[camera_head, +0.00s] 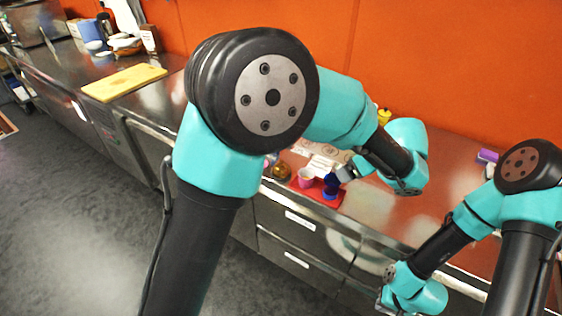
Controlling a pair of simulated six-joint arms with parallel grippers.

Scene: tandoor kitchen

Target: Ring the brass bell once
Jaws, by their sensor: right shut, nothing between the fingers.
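The brass bell (282,172) looks like a small, dark golden rounded thing by the front edge of the steel counter, left of a pink cup (306,177). My left arm reaches across the middle of the view. Its gripper (344,173) is small and partly hidden, right of the bell and beside a dark blue object (331,184); I cannot tell whether it touches that object or how its fingers stand. My right gripper (383,301) is low at the bottom edge, in front of the drawers, shut and empty.
A red mat (323,200) lies under the cup and blue object. Papers (318,160) lie behind them. A yellow board (124,82) is at the far left. A purple item (487,155) is at the right. The counter right of the mat is mostly clear.

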